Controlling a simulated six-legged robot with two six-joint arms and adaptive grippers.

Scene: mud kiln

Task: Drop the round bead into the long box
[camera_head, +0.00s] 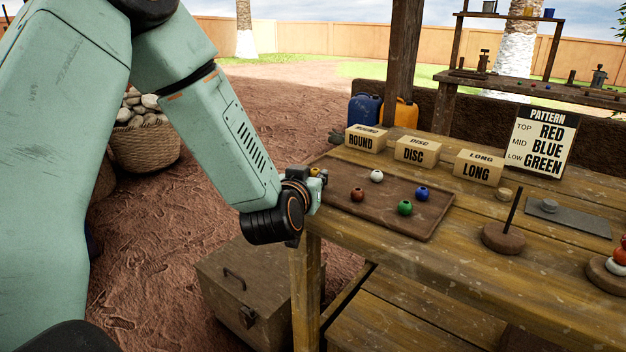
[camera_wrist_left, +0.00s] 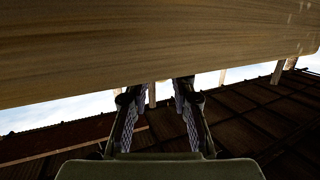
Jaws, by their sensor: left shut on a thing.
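My left gripper (camera_head: 318,178) is at the left edge of the workbench, beside the brown tray (camera_head: 336,170). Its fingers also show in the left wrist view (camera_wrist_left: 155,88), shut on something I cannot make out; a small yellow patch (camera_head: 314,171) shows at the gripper. On the tray lie a white bead (camera_head: 376,176), a red-brown bead (camera_head: 357,194), a green bead (camera_head: 404,207) and a blue bead (camera_head: 422,194). The long box (camera_head: 476,169), labelled LONG, stands behind the tray, right of the DISC box (camera_head: 417,152) and the ROUND box (camera_head: 365,142). My right gripper is out of view.
A peg on a round base (camera_head: 503,237) stands right of the tray, near a grey plate (camera_head: 566,217). A PATTERN sign (camera_head: 541,143) stands behind. Stacked beads (camera_head: 617,262) are at the right edge. A wooden surface (camera_wrist_left: 150,45) fills the top of the wrist view, close to the fingers.

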